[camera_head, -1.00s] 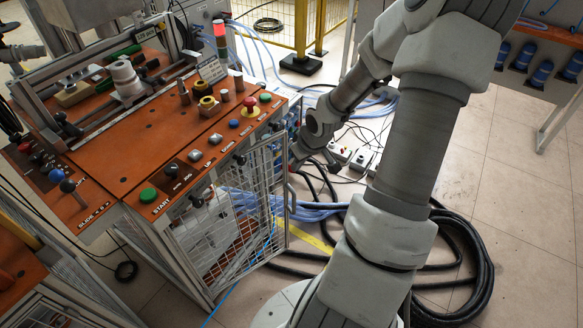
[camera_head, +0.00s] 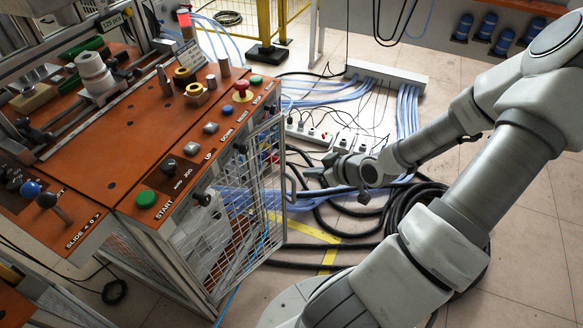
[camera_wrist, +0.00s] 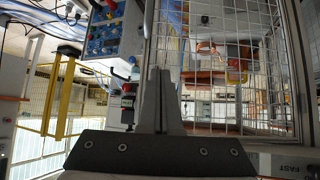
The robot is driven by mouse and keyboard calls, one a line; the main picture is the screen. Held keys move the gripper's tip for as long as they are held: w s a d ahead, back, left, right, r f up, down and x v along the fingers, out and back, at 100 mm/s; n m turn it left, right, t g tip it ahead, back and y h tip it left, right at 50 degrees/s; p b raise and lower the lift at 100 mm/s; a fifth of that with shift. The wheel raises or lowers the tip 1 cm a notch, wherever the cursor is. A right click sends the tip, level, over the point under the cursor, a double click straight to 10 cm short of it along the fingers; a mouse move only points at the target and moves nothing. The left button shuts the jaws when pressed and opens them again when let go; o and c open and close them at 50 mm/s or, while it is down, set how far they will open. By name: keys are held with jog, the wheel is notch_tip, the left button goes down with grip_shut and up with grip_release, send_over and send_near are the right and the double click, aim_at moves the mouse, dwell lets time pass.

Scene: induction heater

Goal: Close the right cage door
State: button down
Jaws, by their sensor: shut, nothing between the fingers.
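The right cage door (camera_head: 243,205) is a wire-mesh panel in a metal frame below the button console. It appears to stand partly open, its free edge on the right and a grey pull handle (camera_head: 291,186) on that edge. My gripper (camera_head: 308,172) is just right of the handle, apart from the panel as far as I can tell; contact is unclear. In the wrist view my gripper (camera_wrist: 165,75) is shut with its fingers together and empty. The mesh door (camera_wrist: 235,100) fills the right of that view.
The orange console (camera_head: 125,130) with buttons and a red emergency stop (camera_head: 242,91) is above the door. Black hoses (camera_head: 420,205) and blue cables lie on the floor behind my arm. A power strip (camera_head: 325,133) lies beyond. Floor right of the door has some free room.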

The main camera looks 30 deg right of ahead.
aim_at(275, 166)
jog(key=shift+w+a+r+b+x, duration=0.1)
jog(key=shift+w+r+b+x, duration=0.25)
jog(key=shift+b+x, duration=1.3)
jog(key=shift+w+a+r+b+x, duration=0.1)
jog(key=shift+w+r+b+x, duration=0.35)
jog(key=shift+x, duration=2.2)
jog(key=shift+w+r+b+x, duration=0.1)
jog(key=shift+r+b+x, duration=0.1)
jog(key=shift+b+x, duration=1.55)
jog(key=shift+w+a+f+p, duration=0.1)
jog(key=shift+w+f+p, duration=0.15)
jog(key=shift+p, duration=0.25)
jog(key=shift+w, duration=0.1)
